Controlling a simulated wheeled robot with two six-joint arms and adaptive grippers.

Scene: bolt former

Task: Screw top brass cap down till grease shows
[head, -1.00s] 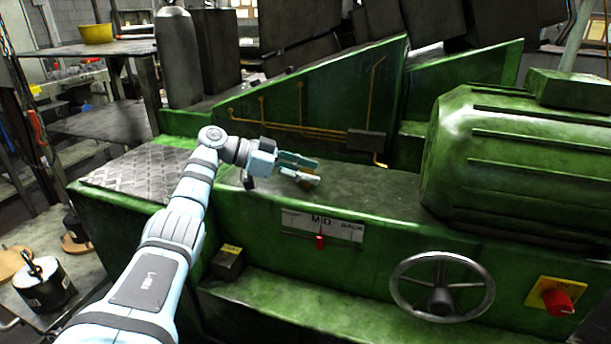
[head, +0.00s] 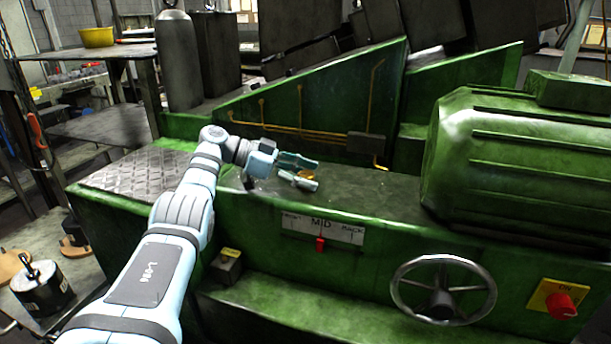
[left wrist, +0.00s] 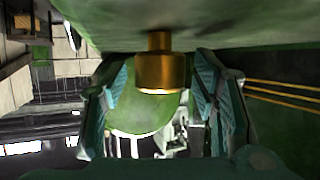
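The brass cap (left wrist: 160,72) shows in the left wrist view as a wide cylinder with a narrower neck against the green machine surface. In the head view, a little of the brass (head: 307,173) shows between my left gripper's fingers on the machine's flat top. My left gripper (head: 307,174) is open around the cap. In the left wrist view, its two teal fingers (left wrist: 160,92) stand on either side with a gap between each and the cap. I can make out no grease. My right gripper is not in view.
The green machine carries a large ribbed motor housing (head: 515,165) at right and a sloped panel with brass pipes (head: 300,105) behind my gripper. A MID scale with a red pointer (head: 320,244), a handwheel (head: 442,290) and a red knob (head: 560,305) are on its front.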

